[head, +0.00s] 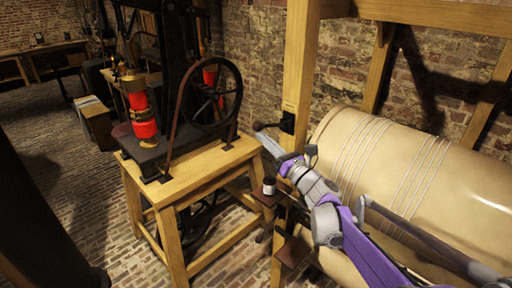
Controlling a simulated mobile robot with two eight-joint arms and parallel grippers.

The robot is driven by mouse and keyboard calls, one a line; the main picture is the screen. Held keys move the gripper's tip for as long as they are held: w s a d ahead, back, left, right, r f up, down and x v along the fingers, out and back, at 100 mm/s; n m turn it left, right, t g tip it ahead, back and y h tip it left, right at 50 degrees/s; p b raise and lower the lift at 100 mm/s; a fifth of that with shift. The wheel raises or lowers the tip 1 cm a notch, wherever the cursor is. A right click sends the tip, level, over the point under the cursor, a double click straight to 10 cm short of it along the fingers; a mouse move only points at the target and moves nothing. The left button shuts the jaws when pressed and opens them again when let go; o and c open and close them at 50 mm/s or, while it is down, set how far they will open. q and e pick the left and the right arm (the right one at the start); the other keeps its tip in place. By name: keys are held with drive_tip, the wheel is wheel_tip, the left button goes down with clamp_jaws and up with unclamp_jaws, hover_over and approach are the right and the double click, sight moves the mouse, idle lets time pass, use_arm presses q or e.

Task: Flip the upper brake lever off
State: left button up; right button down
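The upper brake lever (268,126) is a dark handle that sticks out to the left from a black bracket (288,122) on the upright wooden post. My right gripper (262,138) comes in from the lower right on its purple and grey arm. Its grey fingers point up and left, with their tips just below the lever's handle. I cannot tell whether they touch it, or whether the fingers are open or shut. My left gripper is not in view.
The wooden post (298,75) stands beside a large cream drum (400,165). A small white cup-like piece with a dark top (269,187) sits below the gripper. A wooden stand (200,168) carries a machine with a black wheel (212,95).

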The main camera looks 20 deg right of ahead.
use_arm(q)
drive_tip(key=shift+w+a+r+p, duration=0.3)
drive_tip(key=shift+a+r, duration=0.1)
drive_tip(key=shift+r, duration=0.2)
use_arm(e)
drive_tip(key=shift+w+d+r+m+h, duration=0.1)
drive_tip(key=shift+d+r+m+h, duration=0.15)
drive_tip(key=shift+r+m, duration=0.45)
drive_tip(key=shift+w+d+r+m+h, duration=0.1)
drive_tip(key=shift+r+m+h, duration=0.15)
drive_tip(key=shift+r+m, duration=0.4)
drive_tip(key=shift+s+d, duration=0.1)
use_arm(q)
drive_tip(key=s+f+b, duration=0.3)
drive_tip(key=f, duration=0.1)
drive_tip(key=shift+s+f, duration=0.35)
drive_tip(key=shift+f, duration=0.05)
use_arm(e)
drive_tip(key=a+f+v, duration=0.1)
drive_tip(key=f+v, duration=0.2)
drive_tip(key=v, duration=1)
drive_tip(key=shift+w+a, duration=0.15)
drive_tip(key=shift+w, duration=0.1)
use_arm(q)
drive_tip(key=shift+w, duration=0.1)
use_arm(e)
drive_tip(key=shift+w, duration=0.1)
